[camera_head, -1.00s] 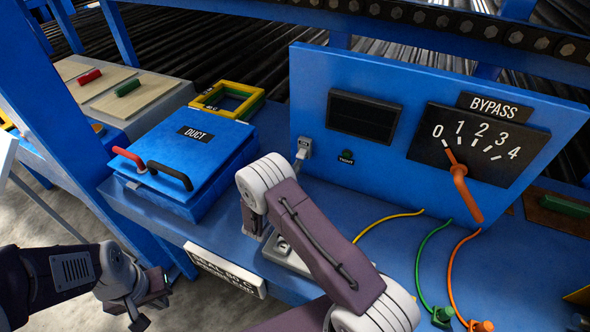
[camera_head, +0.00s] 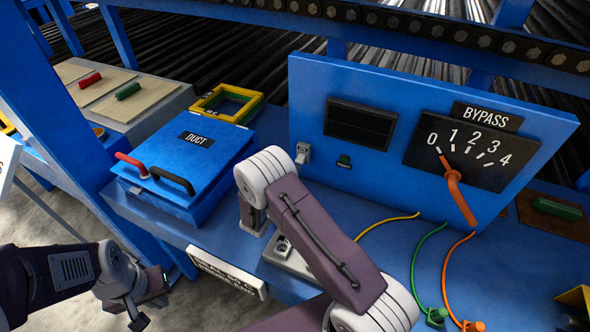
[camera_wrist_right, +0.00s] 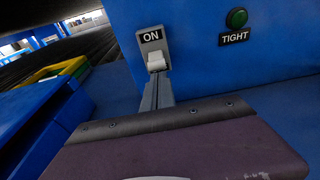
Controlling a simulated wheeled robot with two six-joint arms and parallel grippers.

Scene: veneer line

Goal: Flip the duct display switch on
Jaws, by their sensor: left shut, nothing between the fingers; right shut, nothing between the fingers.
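The switch (camera_head: 302,153) is a small grey plate on the left part of the upright blue panel (camera_head: 300,100). In the right wrist view its plate (camera_wrist_right: 147,40) is marked ON above a white toggle (camera_wrist_right: 156,61). The display (camera_head: 360,123) to its right is dark. My right gripper (camera_wrist_right: 158,90) is shut and empty, its fingers pointing at the toggle from just below in that view; I cannot tell whether they touch. In the head view my right arm hides its fingers. My left gripper (camera_head: 143,303) is shut and empty at lower left, away from the panel.
The blue DUCT box (camera_head: 185,160) with red and black handles stands left of the panel. A green TIGHT indicator (camera_head: 344,160) is beside the switch. The BYPASS dial (camera_head: 470,150) has an orange lever. Yellow, green and orange cables (camera_head: 420,260) lie on the bench at right.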

